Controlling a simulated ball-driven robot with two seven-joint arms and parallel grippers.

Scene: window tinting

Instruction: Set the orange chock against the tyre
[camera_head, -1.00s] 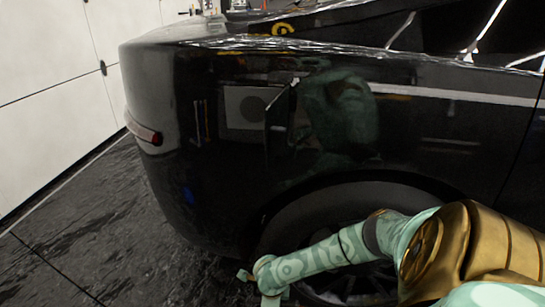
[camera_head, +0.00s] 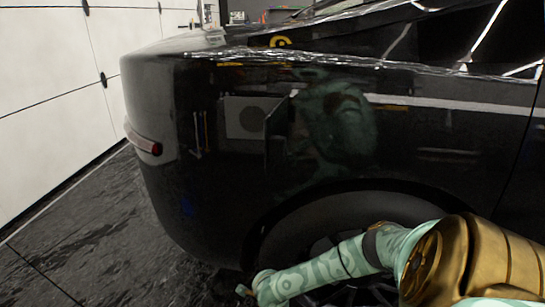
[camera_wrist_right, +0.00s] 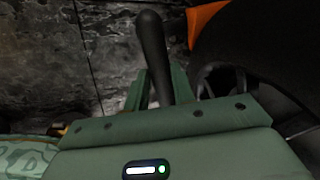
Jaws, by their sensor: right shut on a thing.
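In the right wrist view, an orange piece, the chock (camera_wrist_right: 207,22), shows at the top edge, right beside the dark tyre (camera_wrist_right: 255,45). Most of it is out of frame or hidden, and I cannot tell whether it touches the tyre. My right gripper (camera_wrist_right: 160,88) is shut on a dark, round-ended bar (camera_wrist_right: 152,45). I cannot tell whether this bar is part of the chock. In the head view, my right gripper (camera_head: 246,291) is low at the left side of the wheel, partly cut off by the bottom edge. My left gripper is not in view.
The black car body (camera_head: 225,150) fills the middle, with the wheel under its arch at the bottom. A white panelled wall (camera_head: 50,110) stands at left. The dark, wet-looking floor (camera_head: 90,235) is clear between wall and car.

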